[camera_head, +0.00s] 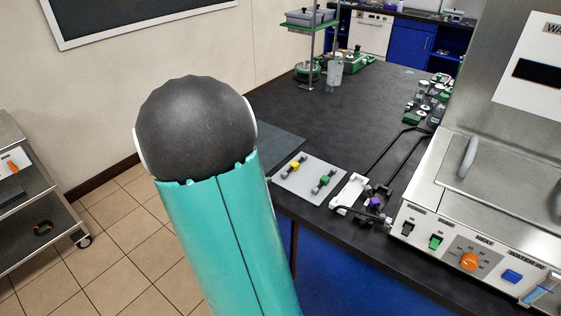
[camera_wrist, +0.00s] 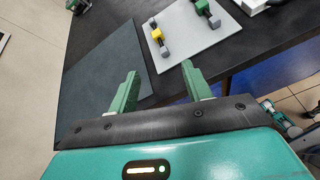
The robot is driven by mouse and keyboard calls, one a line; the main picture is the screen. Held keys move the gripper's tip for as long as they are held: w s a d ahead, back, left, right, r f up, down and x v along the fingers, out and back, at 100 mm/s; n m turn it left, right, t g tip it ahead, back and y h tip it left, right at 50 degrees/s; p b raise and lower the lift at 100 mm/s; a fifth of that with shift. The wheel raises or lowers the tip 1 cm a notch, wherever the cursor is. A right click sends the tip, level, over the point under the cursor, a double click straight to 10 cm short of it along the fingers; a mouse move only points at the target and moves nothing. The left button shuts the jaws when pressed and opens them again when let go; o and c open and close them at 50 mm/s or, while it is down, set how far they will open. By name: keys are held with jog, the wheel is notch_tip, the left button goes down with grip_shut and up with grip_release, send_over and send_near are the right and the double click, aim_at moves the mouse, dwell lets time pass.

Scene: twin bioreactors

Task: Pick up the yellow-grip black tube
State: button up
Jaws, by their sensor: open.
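The yellow-grip tube (camera_head: 294,166) lies on a light grey plate (camera_head: 300,187) near the table's edge; its ends look dark grey. In the wrist view the yellow-grip tube (camera_wrist: 157,36) is near the top, on the left part of the plate (camera_wrist: 185,28). My gripper (camera_wrist: 160,69) is open and empty, its two green fingers spread. The tube shows beyond the fingertips, roughly in line with the gap between them, and apart from them. In the head view my arm hides the gripper.
A green-grip tube (camera_head: 325,181) lies on the same plate, right of the yellow one. A dark mat (camera_head: 282,139) lies beside the plate. A white piece with a purple-grip part (camera_head: 375,203) and a steel water bath (camera_head: 487,215) stand to the right. The far tabletop is partly clear.

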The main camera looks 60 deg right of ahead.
aim_at(292, 165)
jog(key=d+f+n, duration=0.1)
jog(key=d, duration=0.1)
jog(key=d+f+n, duration=0.1)
jog(key=d+f, duration=0.1)
jog(key=s+d+f+n+h, duration=0.1)
jog(key=d+n, duration=0.1)
jog(key=shift+f, duration=0.3)
jog(key=x, duration=1.3)
jog(key=shift+w+d, duration=0.2)
jog(key=c, duration=1.1)
jog(key=shift+o, duration=0.2)
jog(key=shift+r, duration=0.1)
